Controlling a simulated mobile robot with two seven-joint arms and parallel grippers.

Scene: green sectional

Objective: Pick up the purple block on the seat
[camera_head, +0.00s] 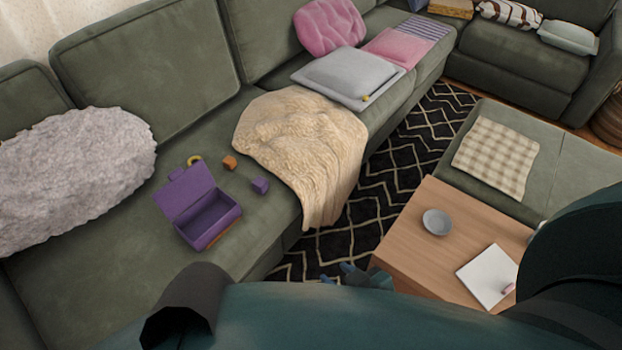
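The purple block (260,185) is a small cube on the green sofa seat. It lies right of an open purple box (207,224) and left of a beige throw, apart from both. My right gripper (338,276) is low in the middle of the view, in front of the sofa and near the wooden table. It is well away from the block. Its fingertips look apart with nothing between them; my own arm hides part of it. My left gripper is not in view.
An orange block (229,162) and a yellow ring-like piece (194,159) lie behind the purple box. The beige throw (312,150) drapes over the seat edge. A wooden table (408,248) with a grey bowl (437,222) stands at the right. Bare seat lies in front of the block.

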